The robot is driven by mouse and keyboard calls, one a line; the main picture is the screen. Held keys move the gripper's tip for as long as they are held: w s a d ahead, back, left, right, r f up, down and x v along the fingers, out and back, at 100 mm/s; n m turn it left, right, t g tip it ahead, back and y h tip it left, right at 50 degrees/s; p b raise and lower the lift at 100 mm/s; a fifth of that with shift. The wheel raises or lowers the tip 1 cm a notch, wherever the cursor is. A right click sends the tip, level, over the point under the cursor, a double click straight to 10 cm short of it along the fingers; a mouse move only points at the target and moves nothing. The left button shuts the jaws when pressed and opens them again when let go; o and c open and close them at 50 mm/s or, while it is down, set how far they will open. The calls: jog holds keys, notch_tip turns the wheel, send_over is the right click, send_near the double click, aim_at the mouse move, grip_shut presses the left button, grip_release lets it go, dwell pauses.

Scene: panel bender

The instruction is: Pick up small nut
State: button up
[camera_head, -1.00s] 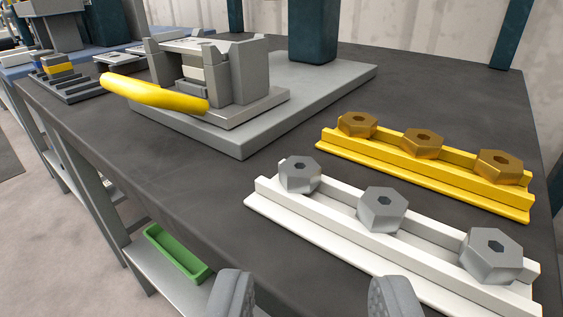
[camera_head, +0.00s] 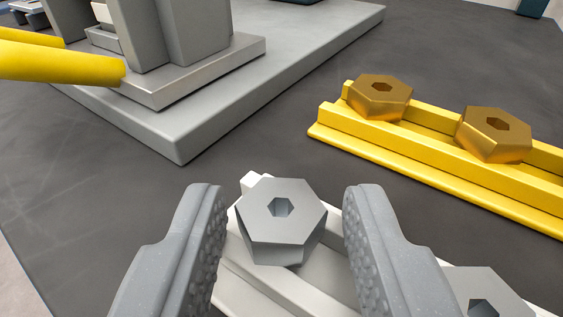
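A grey hexagonal nut (camera_head: 283,238) sits at the far left end of the white rack (camera_head: 244,286). My gripper (camera_head: 284,215) is open, with one finger on each side of this nut. Gaps show between the nut and both fingers. A second grey nut (camera_head: 487,290) sits further right on the white rack, partly cut off by the frame edge. Two brass-coloured nuts (camera_head: 379,98) and (camera_head: 494,136) sit on the yellow rack (camera_head: 420,161) behind. The right finger hides part of the white rack.
A grey press-like device with a yellow handle (camera_head: 60,64) stands on a light grey base plate (camera_head: 180,140) at the upper left. The dark table top (camera_head: 245,150) is clear between the plate and the yellow rack.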

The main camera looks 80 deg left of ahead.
jog(key=c, duration=0.7)
jog(key=shift+r, duration=0.1)
jog(key=shift+c, duration=0.2)
